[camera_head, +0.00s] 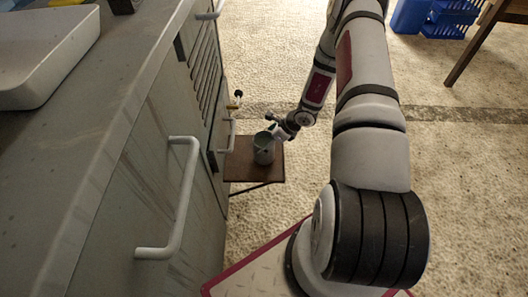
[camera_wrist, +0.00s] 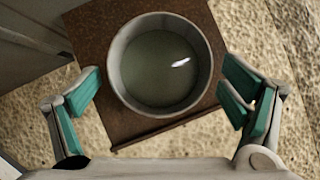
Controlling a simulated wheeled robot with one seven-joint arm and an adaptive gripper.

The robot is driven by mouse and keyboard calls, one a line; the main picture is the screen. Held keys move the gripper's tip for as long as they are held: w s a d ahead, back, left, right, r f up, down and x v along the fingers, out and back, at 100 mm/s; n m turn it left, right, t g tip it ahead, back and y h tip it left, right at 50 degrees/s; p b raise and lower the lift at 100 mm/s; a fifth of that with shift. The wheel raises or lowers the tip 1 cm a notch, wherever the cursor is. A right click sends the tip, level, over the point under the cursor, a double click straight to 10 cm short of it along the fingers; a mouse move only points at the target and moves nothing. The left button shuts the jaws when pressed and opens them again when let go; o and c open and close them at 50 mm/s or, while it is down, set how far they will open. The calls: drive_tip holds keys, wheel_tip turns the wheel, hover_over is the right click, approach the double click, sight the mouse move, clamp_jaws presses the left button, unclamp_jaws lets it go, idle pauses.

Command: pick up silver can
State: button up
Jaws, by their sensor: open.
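The silver can (camera_head: 264,148) stands upright on a small brown stand (camera_head: 240,168) beside the cabinet. In the wrist view the can (camera_wrist: 116,78) shows from above as a round grey rim with a dull greenish inside and a bright glint. The brown stand (camera_wrist: 90,30) is under it. My gripper (camera_wrist: 165,103) is open, with its teal-padded fingers to the left and right of the can and a gap on each side. In the head view my gripper (camera_head: 276,127) is small at the can, and its fingers are partly hidden.
A grey cabinet (camera_head: 150,180) with white bar handles (camera_head: 180,200) runs along the left, close to the stand. A white tray (camera_head: 45,95) lies on its top. Blue crates (camera_head: 445,18) and a wooden leg (camera_head: 472,50) are at the upper right. The carpet between is clear.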

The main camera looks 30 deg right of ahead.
sight(264, 143)
drive_tip(key=b+x, duration=0.1)
drive_tip(key=x, duration=0.2)
drive_tip(key=shift+f, duration=0.15)
drive_tip(key=c, duration=2)
